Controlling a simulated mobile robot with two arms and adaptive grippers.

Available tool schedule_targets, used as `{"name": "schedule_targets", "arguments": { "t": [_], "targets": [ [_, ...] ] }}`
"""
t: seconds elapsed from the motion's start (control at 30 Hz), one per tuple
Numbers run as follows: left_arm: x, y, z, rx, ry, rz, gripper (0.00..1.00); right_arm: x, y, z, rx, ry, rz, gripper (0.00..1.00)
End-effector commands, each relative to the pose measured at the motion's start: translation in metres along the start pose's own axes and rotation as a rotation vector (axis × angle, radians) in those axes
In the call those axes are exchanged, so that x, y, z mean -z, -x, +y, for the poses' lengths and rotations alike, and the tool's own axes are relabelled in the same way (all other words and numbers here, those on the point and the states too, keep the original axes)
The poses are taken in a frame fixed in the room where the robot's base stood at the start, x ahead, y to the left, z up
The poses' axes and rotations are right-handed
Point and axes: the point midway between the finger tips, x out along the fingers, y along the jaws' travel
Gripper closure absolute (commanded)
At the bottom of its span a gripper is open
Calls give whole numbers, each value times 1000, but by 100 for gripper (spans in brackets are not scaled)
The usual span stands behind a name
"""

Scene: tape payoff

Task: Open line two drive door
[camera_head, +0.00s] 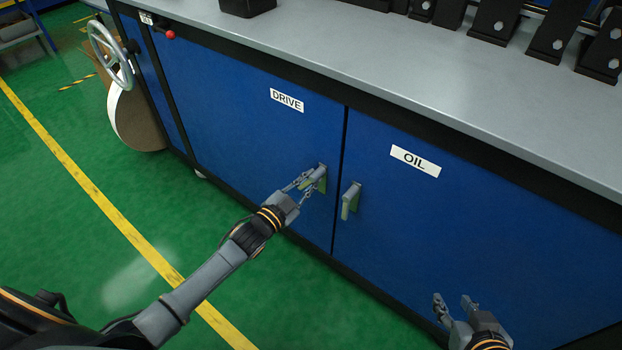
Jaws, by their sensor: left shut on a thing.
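The blue drive door (240,125) carries a white DRIVE label (287,100) and looks closed, level with the cabinet front. Its handle (321,176) is near the door's right edge. My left gripper (312,181) is at this handle, with its fingers shut on it; the fingers partly hide the handle. My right gripper (455,309) is at the lower right, in front of the oil door and away from its handle. Its fingers are apart, with nothing seen between them.
The oil door (480,225) is to the right, with its own handle (350,200) close beside the drive handle. A grey worktop (350,50) overhangs both doors. A handwheel (110,55) and a roll (136,118) are at the left end. Green floor in front is clear.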

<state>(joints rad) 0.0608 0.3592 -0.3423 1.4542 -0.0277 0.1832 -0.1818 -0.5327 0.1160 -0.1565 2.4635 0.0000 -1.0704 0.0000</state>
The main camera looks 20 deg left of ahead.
Motion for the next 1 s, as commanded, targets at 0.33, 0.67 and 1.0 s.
{"name": "schedule_targets", "arguments": {
  "t": [0.33, 0.67, 1.0],
  "targets": [
    [3, 0, -10, 0, -331, -1, 100, -60, 24, 8, -17, -7, -307, 60],
    [6, 0, -16, -1, -632, 0, 100, -89, 42, 11, -24, -12, -463, 60],
    [10, 0, -20, -1, -851, 0, 100, -99, 49, 12, -26, -14, -513, 60]
  ]
}}
